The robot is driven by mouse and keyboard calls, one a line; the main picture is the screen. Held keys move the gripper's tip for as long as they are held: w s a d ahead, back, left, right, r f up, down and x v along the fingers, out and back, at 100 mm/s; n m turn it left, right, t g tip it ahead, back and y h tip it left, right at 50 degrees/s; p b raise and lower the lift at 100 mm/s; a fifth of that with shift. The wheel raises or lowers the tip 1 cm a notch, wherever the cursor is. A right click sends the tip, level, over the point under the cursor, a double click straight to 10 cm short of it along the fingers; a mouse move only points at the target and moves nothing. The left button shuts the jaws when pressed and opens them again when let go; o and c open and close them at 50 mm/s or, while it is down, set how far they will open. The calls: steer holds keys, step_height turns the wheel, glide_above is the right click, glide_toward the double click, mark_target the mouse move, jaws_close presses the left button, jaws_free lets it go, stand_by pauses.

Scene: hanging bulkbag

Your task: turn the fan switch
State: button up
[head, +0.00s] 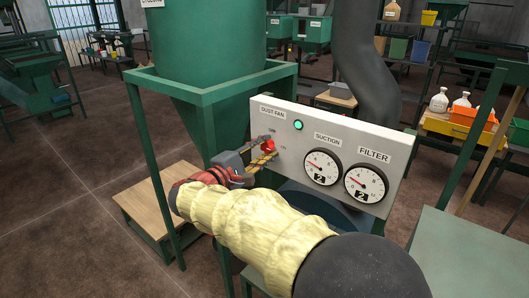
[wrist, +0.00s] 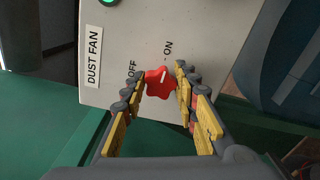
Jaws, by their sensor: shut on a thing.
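The red fan switch knob (head: 268,146) sits on the grey panel (head: 392,149) below the DUST FAN label (head: 272,112). It also shows in the wrist view (wrist: 160,83), with OFF to its left and ON above it. A short white mark shows on the knob; I cannot tell for sure which word it points at. My gripper (head: 264,152) is at the panel, its two yellow-padded fingers on either side of the knob and shut on it. The fingers hide part of the knob and lettering in the head view. A green lamp (head: 298,125) glows above the knob.
Two round gauges, SUCTION (head: 322,167) and FILTER (head: 366,184), sit right of the knob. A green hopper (head: 210,60) in a green frame stands behind and left. A dark hose (head: 367,65) rises behind the panel. A wooden-topped bench (head: 160,205) stands at left.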

stand_by(0.4)
steer(key=o, duration=1.2)
steer(key=shift+c, duration=0.2)
steer(key=v, duration=1.2)
